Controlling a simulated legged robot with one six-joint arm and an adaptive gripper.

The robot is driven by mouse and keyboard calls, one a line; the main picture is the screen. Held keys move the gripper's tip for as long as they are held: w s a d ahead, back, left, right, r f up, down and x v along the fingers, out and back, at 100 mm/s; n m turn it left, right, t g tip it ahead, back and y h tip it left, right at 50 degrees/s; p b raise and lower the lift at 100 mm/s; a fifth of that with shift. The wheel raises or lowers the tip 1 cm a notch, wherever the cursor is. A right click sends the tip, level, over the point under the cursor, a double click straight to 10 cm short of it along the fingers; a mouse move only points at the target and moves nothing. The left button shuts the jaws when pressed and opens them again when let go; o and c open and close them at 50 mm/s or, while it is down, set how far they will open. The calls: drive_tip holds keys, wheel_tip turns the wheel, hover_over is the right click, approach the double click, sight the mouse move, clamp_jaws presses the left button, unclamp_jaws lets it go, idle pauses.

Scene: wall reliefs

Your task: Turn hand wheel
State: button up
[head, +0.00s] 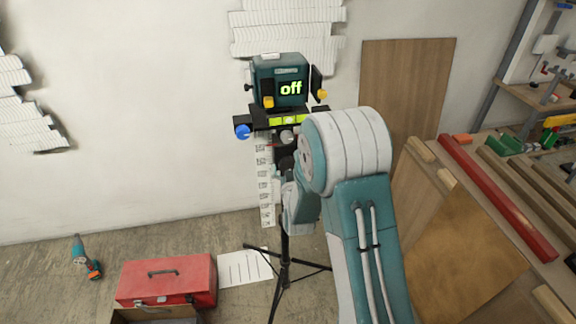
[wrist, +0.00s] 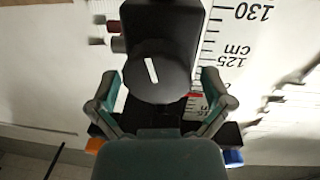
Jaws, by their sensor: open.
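A round black hand wheel (wrist: 157,80) with a white line on its face shows in the wrist view, on a dark upright mount. My gripper (wrist: 159,74) is open, with one finger on each side of the wheel and a visible gap to it on both sides. Whether the fingertips reach the wheel's depth I cannot tell. In the head view a teal device (head: 279,80) with a display reading "off" stands on a tripod. My arm covers the area below it, so the wheel and fingertips are not clear there.
A blue knob (head: 242,132) and a yellow level (head: 289,120) sit below the display. A measuring strip (wrist: 231,60) runs beside the mount. The tripod (head: 284,265) stands on the floor near a red toolbox (head: 166,280). A workbench with a red beam (head: 497,195) is at right.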

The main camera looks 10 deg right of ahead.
drive_tip(key=shift+w, duration=0.15)
drive_tip(key=c, duration=1)
drive_tip(key=shift+o, duration=0.2)
drive_tip(key=shift+n, duration=1.8)
drive_tip(key=o, duration=1)
drive_tip(key=shift+c, duration=0.2)
drive_tip(key=shift+a, duration=0.1)
drive_tip(key=s+a, duration=0.1)
drive_tip(key=s, duration=1)
drive_tip(key=shift+s+f, duration=0.3)
drive_tip(key=shift+s, duration=0.1)
